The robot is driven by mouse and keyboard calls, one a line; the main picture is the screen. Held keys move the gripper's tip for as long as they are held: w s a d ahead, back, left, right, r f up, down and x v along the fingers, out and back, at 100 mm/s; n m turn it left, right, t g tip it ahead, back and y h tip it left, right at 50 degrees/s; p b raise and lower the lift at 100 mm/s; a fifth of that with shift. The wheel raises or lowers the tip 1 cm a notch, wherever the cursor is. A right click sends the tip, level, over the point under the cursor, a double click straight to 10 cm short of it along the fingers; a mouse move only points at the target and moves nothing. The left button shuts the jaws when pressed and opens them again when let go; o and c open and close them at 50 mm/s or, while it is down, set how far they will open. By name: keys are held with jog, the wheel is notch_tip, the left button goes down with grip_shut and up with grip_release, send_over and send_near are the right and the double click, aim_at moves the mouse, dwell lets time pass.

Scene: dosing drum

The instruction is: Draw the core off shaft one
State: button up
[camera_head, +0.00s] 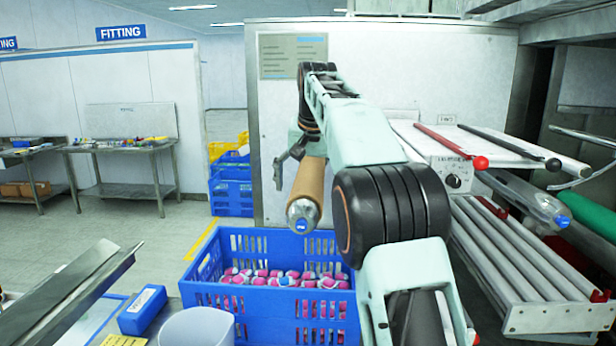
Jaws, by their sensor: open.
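A brown cardboard core (310,183) points towards me above the blue crate, in front of the white panel. It sits around a metal shaft whose bright end with a blue cap (302,224) shows at the near end. My gripper (286,164) is open at the core's far left side, with one dark finger visible. The other finger is hidden behind my arm or the core. I cannot tell whether the gripper touches the core. The core's far end is hidden by my arm.
A blue crate (205,291) of pink and white items stands below the core. On the right are a control box (440,166) with a knob, levers with red and black knobs, a clear roll (520,196) and metal rollers (510,250). A metal chute (70,295) is at lower left.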

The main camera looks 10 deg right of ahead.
jog(key=x, duration=0.6)
jog(key=shift+w+f, duration=0.15)
jog(key=shift+f, duration=0.05)
